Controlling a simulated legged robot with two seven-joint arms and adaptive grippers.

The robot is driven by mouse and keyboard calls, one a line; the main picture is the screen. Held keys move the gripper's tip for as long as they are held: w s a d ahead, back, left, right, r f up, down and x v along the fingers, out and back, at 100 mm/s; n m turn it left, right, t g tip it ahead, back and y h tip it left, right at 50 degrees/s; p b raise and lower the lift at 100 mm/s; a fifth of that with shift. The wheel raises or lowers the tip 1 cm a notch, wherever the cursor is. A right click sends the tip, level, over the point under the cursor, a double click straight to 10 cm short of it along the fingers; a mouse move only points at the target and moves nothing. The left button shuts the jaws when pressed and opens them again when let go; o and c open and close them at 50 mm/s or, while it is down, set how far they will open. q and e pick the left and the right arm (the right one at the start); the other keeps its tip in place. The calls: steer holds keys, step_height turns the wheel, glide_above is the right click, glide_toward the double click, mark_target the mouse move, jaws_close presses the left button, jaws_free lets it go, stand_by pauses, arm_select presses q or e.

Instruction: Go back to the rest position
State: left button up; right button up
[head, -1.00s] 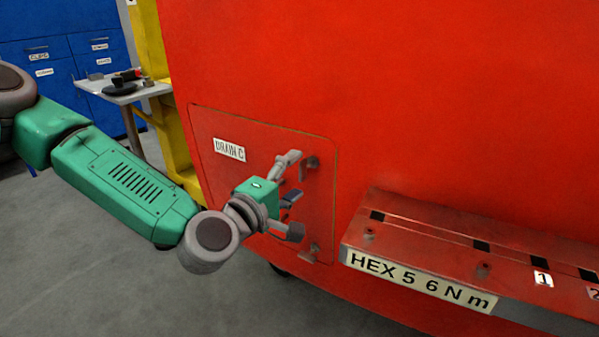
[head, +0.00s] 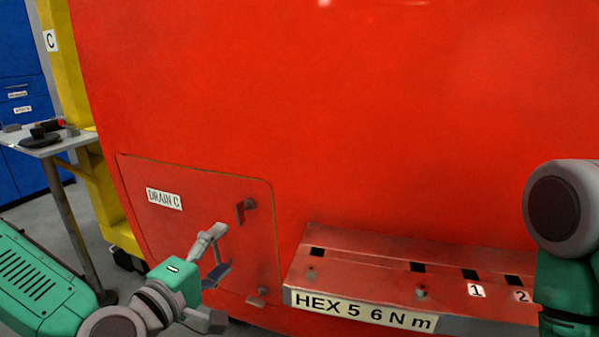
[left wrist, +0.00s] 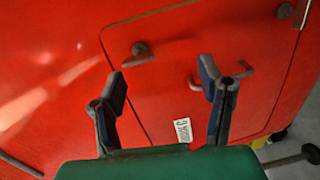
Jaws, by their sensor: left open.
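My left gripper (head: 214,257) is open and empty in the lower left of the head view, in front of the red panel marked DRAIN C (head: 136,180). In the left wrist view its two fingers (left wrist: 163,85) stand wide apart with nothing between them. The panel (left wrist: 180,88) is beyond them, apparently with a gap. My right arm (head: 563,215) shows at the right edge of the head view; its gripper is out of the frame.
The panel has an upper latch (head: 246,211) and a lower latch (head: 257,296). A red ledge (head: 370,263) labelled HEX 5 6 N m juts out at the lower right. A small table (head: 60,145), a yellow post (head: 65,60) and blue cabinets (head: 18,60) stand at left.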

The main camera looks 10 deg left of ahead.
arm_select(q)
steer(key=s+d+f+m+g, duration=0.2)
steer(key=s+f+m+g, duration=0.3)
steer(key=f, duration=0.5)
steer(key=s+d+f+m+g, duration=0.1)
steer(key=s+f+m+g, duration=0.25)
steer(key=s+f, duration=0.55)
steer(key=s+a+f+m+g+y, duration=0.5)
steer(key=s+a+f+m+g, duration=0.1)
steer(key=s+a+f, duration=0.6)
steer(key=shift+s+a+g, duration=0.3)
steer(key=shift+s+g, duration=0.35)
steer(key=shift+s, duration=0.6)
steer(key=shift+w+f, duration=0.1)
